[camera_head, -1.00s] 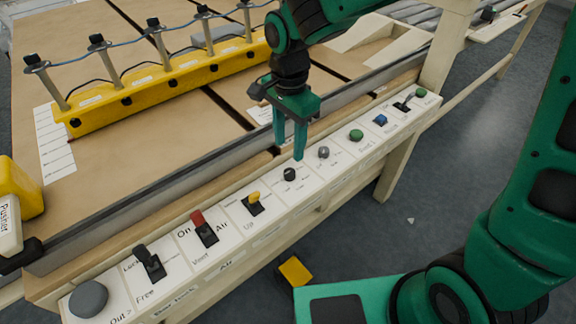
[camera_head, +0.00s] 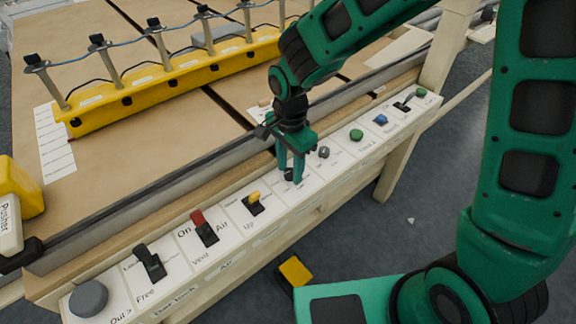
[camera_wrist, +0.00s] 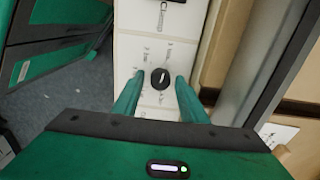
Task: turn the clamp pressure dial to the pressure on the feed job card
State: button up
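A small round black dial (camera_wrist: 160,78) with a pale pointer line sits on a white panel plate with small printed marks around it. The word "Clamp" is on the neighbouring plate in the wrist view. In the head view the dial (camera_head: 288,175) is partly hidden by my gripper (camera_head: 290,172). My gripper is open, pointing down, with one finger on each side of the dial and a gap showing on both sides in the wrist view. The dial's marks are too small to read. A white card (camera_head: 55,145) with printed lines lies on the table; its text is unreadable.
The control panel also has a yellow lever (camera_head: 253,202), a red lever (camera_head: 203,226), a black lever (camera_head: 148,261), a grey knob (camera_head: 323,152), a green button (camera_head: 356,135) and a blue button (camera_head: 380,119). A yellow rail (camera_head: 170,84) with several posts stands behind.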

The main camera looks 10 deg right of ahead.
jog(key=c, duration=0.7)
jog(key=shift+a, duration=0.1)
jog(key=shift+c, duration=0.2)
